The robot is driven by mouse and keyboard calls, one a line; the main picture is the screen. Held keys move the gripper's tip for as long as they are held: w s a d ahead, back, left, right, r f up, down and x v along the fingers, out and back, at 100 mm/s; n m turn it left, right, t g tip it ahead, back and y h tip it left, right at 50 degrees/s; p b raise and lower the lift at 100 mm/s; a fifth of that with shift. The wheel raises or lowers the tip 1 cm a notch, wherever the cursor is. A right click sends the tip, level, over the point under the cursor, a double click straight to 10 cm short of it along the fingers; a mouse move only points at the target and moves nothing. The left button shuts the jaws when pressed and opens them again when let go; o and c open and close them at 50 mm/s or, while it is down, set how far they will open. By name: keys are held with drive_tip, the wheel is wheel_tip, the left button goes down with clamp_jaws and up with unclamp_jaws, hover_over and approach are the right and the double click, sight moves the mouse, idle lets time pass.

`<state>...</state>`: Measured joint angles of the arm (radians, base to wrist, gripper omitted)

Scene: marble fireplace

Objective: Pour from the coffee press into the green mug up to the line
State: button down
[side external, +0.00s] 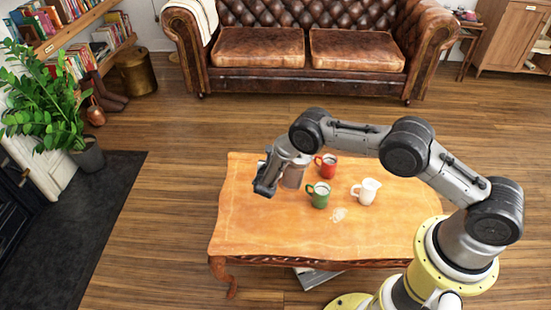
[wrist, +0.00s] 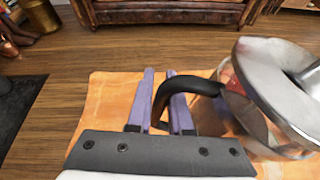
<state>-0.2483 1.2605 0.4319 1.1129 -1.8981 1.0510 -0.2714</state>
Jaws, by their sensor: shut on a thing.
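The coffee press (wrist: 265,85) has a metal lid, a clear body and a black handle; it fills the right of the wrist view. My gripper (wrist: 163,88) is shut on its black handle (wrist: 192,86), which passes between the purple fingers. In the side view my gripper (side external: 266,184) is at the left of the press (side external: 293,176), which is partly hidden by my arm. I cannot tell whether the press touches the table. The green mug (side external: 318,195) stands upright on the table, to the right of the press and apart from it. Its line and contents are too small to make out.
A red mug (side external: 327,166) stands behind the green mug. A small pale, clear item (side external: 338,214) lies in front. The wooden table (side external: 255,235) is clear at the front and left. A leather sofa (side external: 310,50) is behind.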

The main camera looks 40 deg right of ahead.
drive_tip(key=shift+s+d+f+m+t+y, duration=0.25)
drive_tip(key=shift+s+d+m+t, duration=0.3)
drive_tip(key=shift+m, duration=0.5)
drive_tip(key=shift+s+d+f+m+t+y, duration=0.1)
drive_tip(key=shift+s+d+m+t+y, duration=0.25)
drive_tip(key=shift+m+t, duration=0.55)
drive_tip(key=shift+s+d+f+m+t+y, duration=0.2)
drive_tip(key=shift+s+d+m+t+y, duration=0.25)
drive_tip(key=shift+m, duration=0.8)
drive_tip(key=shift+s+d+r+m, duration=0.1)
drive_tip(key=shift+s+r+m, duration=0.2)
drive_tip(key=shift+m, duration=0.2)
drive_tip(key=shift+s+d+r+m+t, duration=0.3)
drive_tip(key=shift+s+d+r+m, duration=0.1)
drive_tip(key=shift+r+m, duration=0.15)
drive_tip(key=shift+s+d+r+m+t, duration=0.3)
drive_tip(key=shift+s+r+m, duration=0.15)
drive_tip(key=shift+r, duration=0.15)
idle(2.8)
